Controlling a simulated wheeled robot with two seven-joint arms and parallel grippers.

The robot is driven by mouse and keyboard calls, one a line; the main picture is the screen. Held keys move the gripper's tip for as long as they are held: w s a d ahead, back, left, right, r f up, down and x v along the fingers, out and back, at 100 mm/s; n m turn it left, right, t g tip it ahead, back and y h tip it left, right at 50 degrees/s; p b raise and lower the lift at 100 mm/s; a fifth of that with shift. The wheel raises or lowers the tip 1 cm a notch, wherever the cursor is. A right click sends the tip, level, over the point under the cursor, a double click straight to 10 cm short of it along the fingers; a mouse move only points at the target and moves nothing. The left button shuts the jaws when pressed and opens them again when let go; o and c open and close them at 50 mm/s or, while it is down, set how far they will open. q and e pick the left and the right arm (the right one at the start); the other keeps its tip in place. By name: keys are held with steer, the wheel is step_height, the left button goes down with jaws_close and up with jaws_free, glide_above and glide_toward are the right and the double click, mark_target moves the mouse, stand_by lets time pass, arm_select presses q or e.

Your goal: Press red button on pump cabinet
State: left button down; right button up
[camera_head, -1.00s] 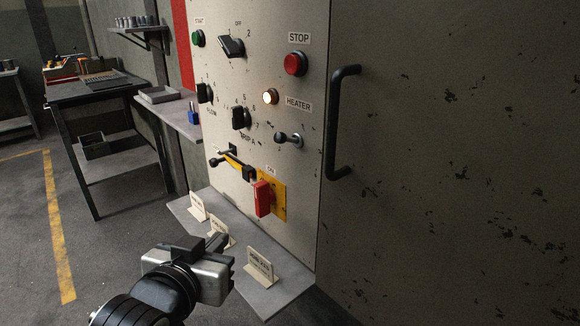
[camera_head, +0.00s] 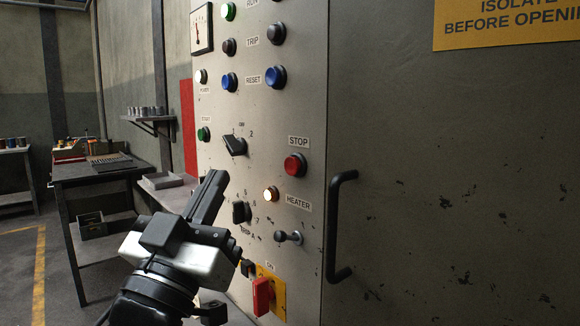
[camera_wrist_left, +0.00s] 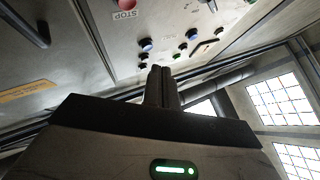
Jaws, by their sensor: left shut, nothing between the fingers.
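The red button (camera_head: 295,164) under the STOP label is on the front panel of the pale pump cabinet (camera_head: 262,125). It also shows at the top of the left wrist view (camera_wrist_left: 126,4), partly cut off by the frame edge. My left gripper (camera_head: 216,180) is shut and empty, its fingers pointing up, in front of the panel's left part. It is to the left of the red button and apart from it. In the left wrist view the closed fingers (camera_wrist_left: 161,78) point toward the panel. My right gripper is not in view.
Around the button are a black selector (camera_head: 234,146), a blue RESET button (camera_head: 276,77), a lit heater lamp (camera_head: 270,194) and a small toggle (camera_head: 288,237). A red rotary switch (camera_head: 262,296) is below. A black door handle (camera_head: 338,226) sticks out on the right. A workbench (camera_head: 95,172) stands left.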

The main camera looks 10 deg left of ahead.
mark_target(293, 166)
arm_select(q)
steer(key=w+d+b, duration=0.1)
steer(key=w+d, duration=0.4)
steer(key=w, duration=0.1)
steer(key=shift+w+d, duration=0.2)
steer(key=shift+w, duration=0.2)
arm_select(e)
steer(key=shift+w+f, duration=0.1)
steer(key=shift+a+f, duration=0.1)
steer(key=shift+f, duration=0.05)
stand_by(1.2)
arm_select(q)
steer(key=shift+w, duration=0.1)
stand_by(0.4)
steer(key=shift+w+d, duration=0.25)
steer(key=shift+w+d, duration=0.25)
steer(key=shift+w, duration=0.05)
stand_by(0.8)
steer(key=shift+s+a, duration=0.5)
steer(key=shift+s, duration=0.15)
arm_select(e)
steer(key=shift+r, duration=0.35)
arm_select(q)
steer(key=shift+p, duration=0.3)
